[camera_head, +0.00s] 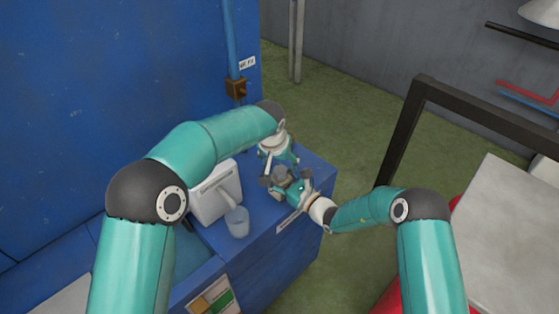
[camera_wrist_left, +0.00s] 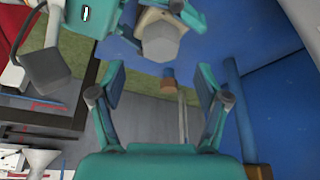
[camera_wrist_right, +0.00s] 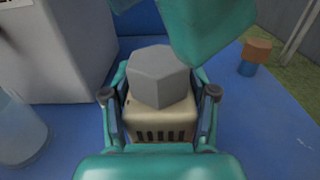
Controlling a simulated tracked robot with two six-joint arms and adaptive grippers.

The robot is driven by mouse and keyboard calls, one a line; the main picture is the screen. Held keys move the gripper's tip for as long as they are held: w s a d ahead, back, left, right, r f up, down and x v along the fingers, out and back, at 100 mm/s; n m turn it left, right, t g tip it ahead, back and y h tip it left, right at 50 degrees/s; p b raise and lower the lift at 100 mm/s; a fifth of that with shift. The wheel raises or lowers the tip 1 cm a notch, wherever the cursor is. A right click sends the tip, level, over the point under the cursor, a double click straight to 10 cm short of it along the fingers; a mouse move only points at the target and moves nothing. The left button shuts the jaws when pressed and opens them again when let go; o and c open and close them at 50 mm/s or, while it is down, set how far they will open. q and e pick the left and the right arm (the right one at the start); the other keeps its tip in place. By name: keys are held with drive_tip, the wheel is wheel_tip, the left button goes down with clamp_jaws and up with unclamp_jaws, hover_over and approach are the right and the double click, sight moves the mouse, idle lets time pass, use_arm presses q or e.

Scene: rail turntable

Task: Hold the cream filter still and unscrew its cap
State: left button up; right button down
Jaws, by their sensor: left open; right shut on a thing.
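The cream filter (camera_wrist_right: 160,120) stands on the blue cabinet top, with a grey hexagonal cap (camera_wrist_right: 160,77) on top of it. My right gripper (camera_wrist_right: 160,118) is shut on the filter's cream body, one finger on each side. The cap shows in the left wrist view (camera_wrist_left: 160,42), beyond the fingertips. My left gripper (camera_wrist_left: 160,80) is open and empty, with the cap outside its fingers. Part of my left gripper shows close above the cap in the right wrist view. In the head view the two grippers crowd together and largely hide the filter's body.
A white box-shaped device (camera_head: 212,200) and a clear cup (camera_head: 237,222) stand left of the filter. A small brown-topped blue post (camera_wrist_right: 256,50) stands behind right. A blue wall (camera_head: 120,80) with a pipe (camera_head: 229,40) rises behind. The cabinet's right edge is close.

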sight(282, 171)
idle(0.4)
use_arm(q)
drive_tip(key=shift+f, duration=2)
clamp_jaws()
drive_tip(key=n, duration=0.2)
drive_tip(key=n+y, duration=0.1)
drive_tip(key=n, duration=0.1)
drive_tip(key=n+y, duration=0.1)
drive_tip(key=n, duration=0.1)
drive_tip(key=shift+d, duration=0.25)
drive_tip(key=n, duration=0.2)
drive_tip(key=n+y, duration=0.1)
drive_tip(key=shift+w+d+n+y, duration=0.1)
drive_tip(key=shift+d+n+y, duration=0.1)
drive_tip(key=shift+n+y, duration=0.15)
drive_tip(key=shift+n+g+y, duration=0.25)
drive_tip(key=shift+n+g, duration=0.25)
drive_tip(key=shift+n, duration=0.65)
